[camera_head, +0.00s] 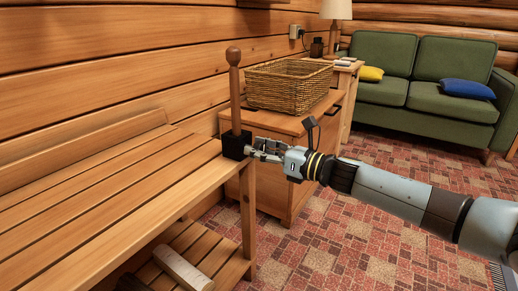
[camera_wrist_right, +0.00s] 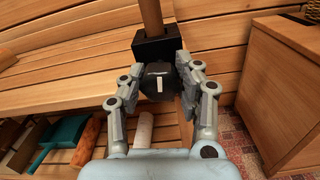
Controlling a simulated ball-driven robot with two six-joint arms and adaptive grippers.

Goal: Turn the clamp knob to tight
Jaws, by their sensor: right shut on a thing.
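A black clamp block (camera_head: 236,144) sits at the near right corner of the slatted wooden bench and holds an upright wooden post (camera_head: 235,92). In the right wrist view, the clamp block (camera_wrist_right: 157,46) is above a dark clamp knob (camera_wrist_right: 159,76) with a white mark that runs roughly up and down. My right gripper (camera_head: 254,152) comes in from the right, its fingers at the front of the clamp. In the wrist view, my right gripper (camera_wrist_right: 160,90) has one finger on each side of the knob, shut on it. The knob is mostly hidden in the head view. My left gripper is not in view.
The bench top (camera_head: 110,185) is bare. A white roll (camera_head: 182,268) lies on its lower shelf. A wicker basket (camera_head: 288,84) stands on a wooden cabinet (camera_head: 270,125) behind the clamp. A green sofa (camera_head: 420,95) is farther back. Patterned red floor is open at right.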

